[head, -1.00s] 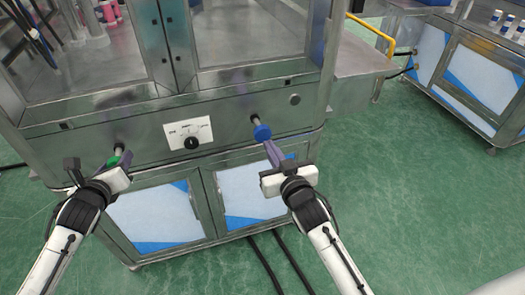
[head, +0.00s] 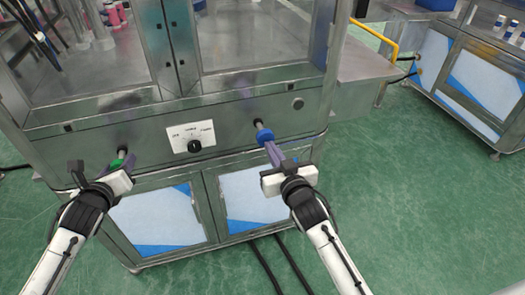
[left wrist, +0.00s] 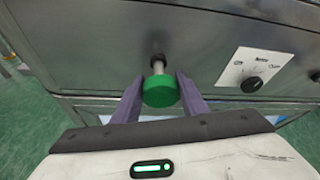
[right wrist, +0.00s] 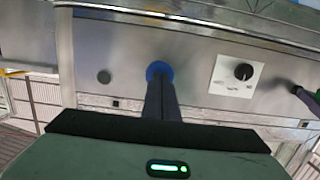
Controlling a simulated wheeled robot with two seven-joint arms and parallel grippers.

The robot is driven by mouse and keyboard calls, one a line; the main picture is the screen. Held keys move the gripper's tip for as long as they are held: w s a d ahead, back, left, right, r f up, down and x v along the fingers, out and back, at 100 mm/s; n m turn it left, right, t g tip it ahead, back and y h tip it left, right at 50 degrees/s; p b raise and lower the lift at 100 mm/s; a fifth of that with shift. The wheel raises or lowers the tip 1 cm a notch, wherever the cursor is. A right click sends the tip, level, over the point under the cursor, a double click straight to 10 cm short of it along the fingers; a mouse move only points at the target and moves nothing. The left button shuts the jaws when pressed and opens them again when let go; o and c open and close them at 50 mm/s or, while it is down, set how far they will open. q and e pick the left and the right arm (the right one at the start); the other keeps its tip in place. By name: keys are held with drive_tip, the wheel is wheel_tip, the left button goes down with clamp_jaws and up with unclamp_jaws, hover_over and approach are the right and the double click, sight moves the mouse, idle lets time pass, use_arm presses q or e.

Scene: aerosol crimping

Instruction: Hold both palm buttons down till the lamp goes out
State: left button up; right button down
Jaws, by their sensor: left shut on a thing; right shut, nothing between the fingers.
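The green palm button (head: 118,163) sticks out on a metal stem from the left of the machine's front panel. My left gripper (head: 122,167) has its fingers on either side of it, as the left wrist view shows with the green button (left wrist: 160,91) between them. The blue palm button (head: 264,135) sits on its own stem at the right. My right gripper (head: 270,146) is shut and empty, its fingertips at the blue button's face, seeming to touch it. In the right wrist view the fingers partly cover the blue button (right wrist: 159,69). I cannot make out a lit lamp.
A white dial plate with a black knob (head: 194,147) lies between the buttons. A small grey round fitting (head: 298,104) is on the panel's right. Cabinet doors (head: 158,217) are below.

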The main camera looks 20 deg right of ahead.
drive_tip(key=shift+w, duration=0.75)
use_arm(q)
drive_tip(key=shift+w, duration=0.1)
use_arm(e)
drive_tip(key=shift+w, duration=0.1)
use_arm(q)
drive_tip(key=shift+w, duration=0.35)
drive_tip(key=shift+w+r, duration=0.1)
drive_tip(key=shift+r, duration=0.1)
use_arm(e)
drive_tip(key=shift+w+r, duration=0.25)
drive_tip(key=shift+w, duration=0.2)
use_arm(q)
drive_tip(key=shift+w+r, duration=0.15)
drive_tip(key=shift+r, duration=0.25)
use_arm(e)
drive_tip(key=shift+w+r, duration=0.1)
drive_tip(key=shift+r, duration=0.1)
idle(0.6)
use_arm(q)
drive_tip(key=shift+w+f, duration=0.1)
use_arm(e)
drive_tip(key=shift+s+f, duration=0.15)
drive_tip(key=shift+s, duration=0.15)
use_arm(q)
drive_tip(key=shift+f, duration=0.15)
use_arm(e)
drive_tip(key=shift+s+f, duration=0.2)
drive_tip(key=shift+s, duration=2)
